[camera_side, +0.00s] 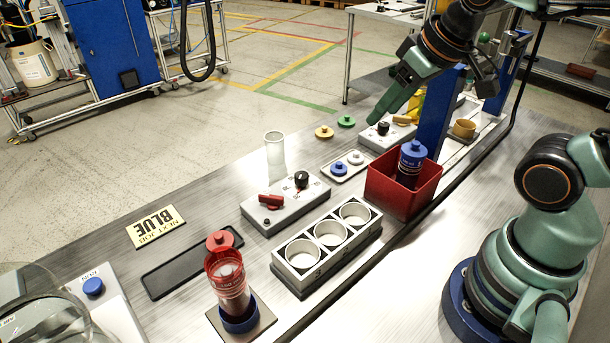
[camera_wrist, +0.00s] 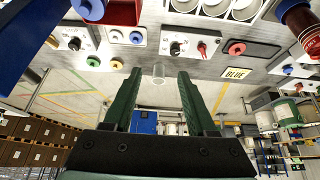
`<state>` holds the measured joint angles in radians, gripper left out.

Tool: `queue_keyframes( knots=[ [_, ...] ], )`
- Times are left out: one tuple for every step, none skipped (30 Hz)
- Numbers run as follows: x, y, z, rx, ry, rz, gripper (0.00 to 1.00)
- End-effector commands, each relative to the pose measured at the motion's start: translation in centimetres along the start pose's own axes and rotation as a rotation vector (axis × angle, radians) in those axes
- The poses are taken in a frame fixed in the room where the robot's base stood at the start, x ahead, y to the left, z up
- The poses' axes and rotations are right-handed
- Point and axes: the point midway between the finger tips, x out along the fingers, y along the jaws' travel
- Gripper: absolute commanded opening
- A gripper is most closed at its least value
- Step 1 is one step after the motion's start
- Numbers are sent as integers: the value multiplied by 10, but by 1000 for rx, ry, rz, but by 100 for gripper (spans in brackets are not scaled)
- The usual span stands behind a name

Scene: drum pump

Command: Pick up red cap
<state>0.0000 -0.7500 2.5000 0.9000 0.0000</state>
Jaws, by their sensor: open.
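The red cap (camera_side: 220,240) is a round disc with a raised knob. It lies at one end of the black tray (camera_side: 172,275), partly behind the rim of the red cylinder (camera_side: 232,290). In the wrist view the red cap (camera_wrist: 237,48) lies on the tray's left end, right of the open fingers. My gripper (camera_side: 392,100) is raised above the far side of the bench, well right of the cap and apart from it.
A clear glass (camera_side: 274,150), a control box with red lever (camera_side: 285,203) and a three-hole rack (camera_side: 328,243) stand between gripper and cap. A red bin (camera_side: 398,188) holds a blue-capped cylinder (camera_side: 411,160). A blue post (camera_side: 438,115) stands near my gripper.

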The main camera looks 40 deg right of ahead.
Motion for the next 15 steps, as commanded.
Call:
queue_keyframes(
  knots=[
    [0, 0, 0, 0, 0, 0, 57],
    [0, 0, 0, 0, 0, 0, 57],
    [0, 0, 0, 0, 0, 0, 57],
    [0, 0, 0, 0, 0, 0, 57],
    [0, 0, 0, 0, 0, 0, 57],
    [0, 0, 0, -1, 0, 0, 57],
    [0, 0, -1, -4, -1, -1, 57],
    [0, -1, -2, -11, -3, -2, 57],
    [0, -3, -5, -26, -8, -5, 57],
    [0, -5, -7, -41, -14, -8, 57],
    [0, -7, -10, -61, -21, -12, 57],
    [0, -11, -16, -95, -33, -18, 57],
    [1, -15, -21, -127, -44, -24, 57],
    [2, -19, -27, -161, -55, -31, 57],
    [4, -26, -35, -212, -71, -40, 57]
  ],
)
